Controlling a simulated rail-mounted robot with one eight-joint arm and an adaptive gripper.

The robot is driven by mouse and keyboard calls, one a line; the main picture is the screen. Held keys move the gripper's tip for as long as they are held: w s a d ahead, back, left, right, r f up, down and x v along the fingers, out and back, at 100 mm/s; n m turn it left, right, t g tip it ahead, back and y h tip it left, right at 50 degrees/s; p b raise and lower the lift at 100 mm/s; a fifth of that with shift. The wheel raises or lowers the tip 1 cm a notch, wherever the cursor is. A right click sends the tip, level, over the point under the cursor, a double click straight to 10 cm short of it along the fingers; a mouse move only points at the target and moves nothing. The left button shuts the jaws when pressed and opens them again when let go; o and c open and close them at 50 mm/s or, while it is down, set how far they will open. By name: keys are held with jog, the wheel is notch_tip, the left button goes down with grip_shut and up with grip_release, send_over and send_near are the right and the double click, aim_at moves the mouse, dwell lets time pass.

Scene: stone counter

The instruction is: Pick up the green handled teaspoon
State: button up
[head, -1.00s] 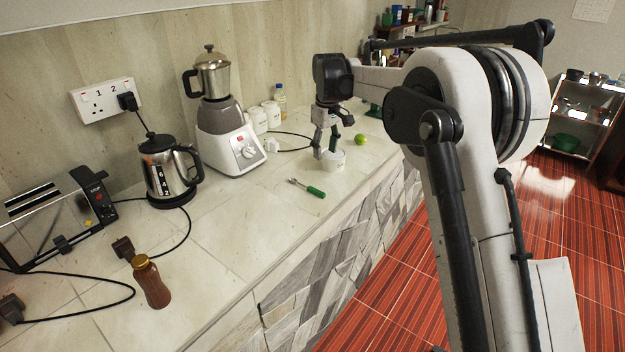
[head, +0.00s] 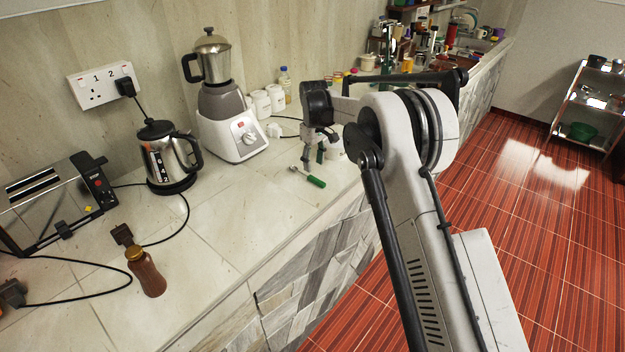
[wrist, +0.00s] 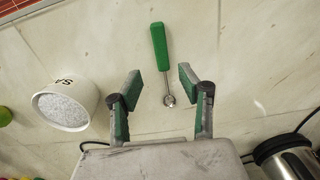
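The green handled teaspoon (head: 314,180) lies on the counter near its front edge. In the wrist view the teaspoon (wrist: 160,52) has its green handle pointing up and its small metal bowl near the middle, between the fingertips in the picture. My gripper (wrist: 158,85) is open and empty, with green pads on its fingers. In the head view my gripper (head: 313,160) points down, close to the spoon and just behind it. It appears to be above the counter; the exact height I cannot tell.
A white salt bowl (wrist: 62,108) stands left of the gripper in the wrist view. A blender (head: 228,125), a steel kettle (head: 170,158), a toaster (head: 55,205) and a brown bottle (head: 146,272) stand to the left in the head view. Counter around the spoon is clear.

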aim_at(312, 177)
jog(key=shift+a+f+p, duration=0.2)
jog(key=shift+f+p, duration=0.25)
jog(key=shift+f, duration=2.45)
jog(key=shift+s, duration=0.1)
grip_shut()
jog(key=shift+r, duration=0.1)
